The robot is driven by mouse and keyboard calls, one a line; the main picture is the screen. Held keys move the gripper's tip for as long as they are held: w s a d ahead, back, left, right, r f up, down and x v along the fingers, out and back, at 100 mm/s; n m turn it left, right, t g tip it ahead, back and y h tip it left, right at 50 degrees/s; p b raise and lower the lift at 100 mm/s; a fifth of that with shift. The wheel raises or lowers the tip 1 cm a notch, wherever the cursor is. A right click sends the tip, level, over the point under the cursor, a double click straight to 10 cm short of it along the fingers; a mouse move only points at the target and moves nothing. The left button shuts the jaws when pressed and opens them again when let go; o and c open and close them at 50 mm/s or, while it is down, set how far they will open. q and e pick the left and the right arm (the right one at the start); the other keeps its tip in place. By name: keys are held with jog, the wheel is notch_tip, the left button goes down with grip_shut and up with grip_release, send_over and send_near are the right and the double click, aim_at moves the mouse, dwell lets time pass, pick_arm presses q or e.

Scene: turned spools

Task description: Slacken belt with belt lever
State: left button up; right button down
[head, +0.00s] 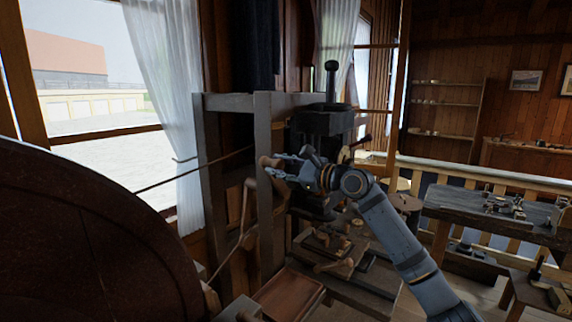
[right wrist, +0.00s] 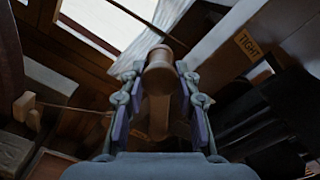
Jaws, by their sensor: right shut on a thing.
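My right gripper (head: 276,170) reaches in from the right in the head view, beside a grey wooden post. It is shut on the belt lever (head: 264,162), a turned wooden handle. In the right wrist view the lever's rounded knob (right wrist: 158,62) stands between the two fingers of the right gripper (right wrist: 158,100). The lever's lower part is partly hidden by the fingers. The belt (head: 190,176) is a thin brown cord running from the large dark wheel toward the machine frame. My left gripper is not in view.
The large dark red wheel (head: 80,240) fills the lower left. The grey machine frame (head: 263,190) stands close to the gripper. A label reading TIGHT (right wrist: 249,45) is on a beam right of the lever. A workbench (head: 490,215) with small parts stands at the right.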

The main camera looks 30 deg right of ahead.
jog(key=shift+s+a+f+n+b, duration=0.3)
jog(key=shift+a+f+n+b, duration=0.1)
jog(key=shift+a+f+n, duration=0.35)
jog(key=shift+a+f, duration=0.15)
jog(key=shift+f, duration=0.15)
jog(key=c, duration=1)
grip_release()
jog(key=shift+a, duration=0.1)
jog(key=shift+o, duration=0.2)
notch_tip(320, 180, up, 10)
